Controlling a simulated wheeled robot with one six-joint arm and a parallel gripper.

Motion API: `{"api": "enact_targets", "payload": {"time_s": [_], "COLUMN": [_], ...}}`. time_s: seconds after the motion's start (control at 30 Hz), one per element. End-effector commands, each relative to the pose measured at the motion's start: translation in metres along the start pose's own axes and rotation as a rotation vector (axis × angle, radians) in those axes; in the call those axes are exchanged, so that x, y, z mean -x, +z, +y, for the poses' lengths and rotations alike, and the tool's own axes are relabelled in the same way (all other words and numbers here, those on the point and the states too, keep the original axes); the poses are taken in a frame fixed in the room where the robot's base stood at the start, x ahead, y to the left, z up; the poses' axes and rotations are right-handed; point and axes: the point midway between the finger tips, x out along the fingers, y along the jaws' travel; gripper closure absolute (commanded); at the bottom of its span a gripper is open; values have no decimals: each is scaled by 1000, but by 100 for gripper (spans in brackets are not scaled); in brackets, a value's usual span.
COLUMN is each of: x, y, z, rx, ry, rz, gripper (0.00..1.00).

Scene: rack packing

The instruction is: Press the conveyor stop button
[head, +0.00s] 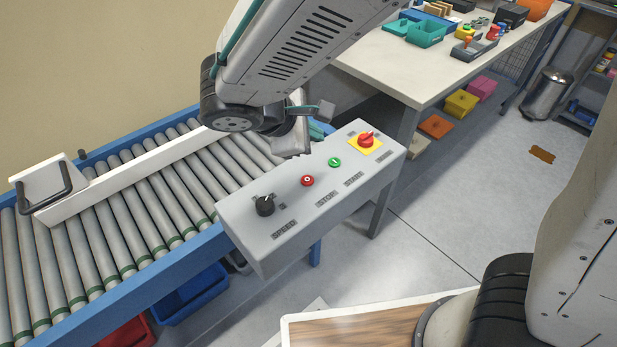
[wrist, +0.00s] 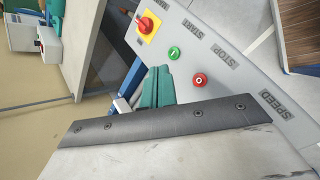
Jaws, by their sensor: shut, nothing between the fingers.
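The red stop button (head: 307,181) sits on the sloped top of the grey control box (head: 247,232), between the black speed knob (head: 265,205) and the green start button (head: 334,162). In the wrist view the stop button (wrist: 199,80) is just right of my gripper, with the STOP label beside it. My gripper (wrist: 157,86) has teal fingers, shut and empty. In the head view its fingers (head: 320,130) show partly behind my wrist, beyond the box's far edge. They look apart from the stop button; their height above the box is unclear.
A red rotary switch on a yellow plate (head: 365,141) stands beyond the start button. The roller conveyor (head: 150,208) with a white rail runs at left. A workbench (head: 400,62) with bins stands behind. A wooden-topped surface (head: 350,325) is in front, with open floor at right.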

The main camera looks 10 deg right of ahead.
Motion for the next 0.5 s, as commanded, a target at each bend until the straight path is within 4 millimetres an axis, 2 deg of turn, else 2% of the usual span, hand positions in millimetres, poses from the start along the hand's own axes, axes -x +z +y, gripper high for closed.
{"api": "enact_targets", "payload": {"time_s": [0.03,0.13,0.5], "x": [2,3,2], "y": [-11,-21,-22], "z": [-2,-3,-3], "rx": [34,65,69], "ry": [21,45,48], "rz": [2,6,6], "gripper": [100,100,100]}}
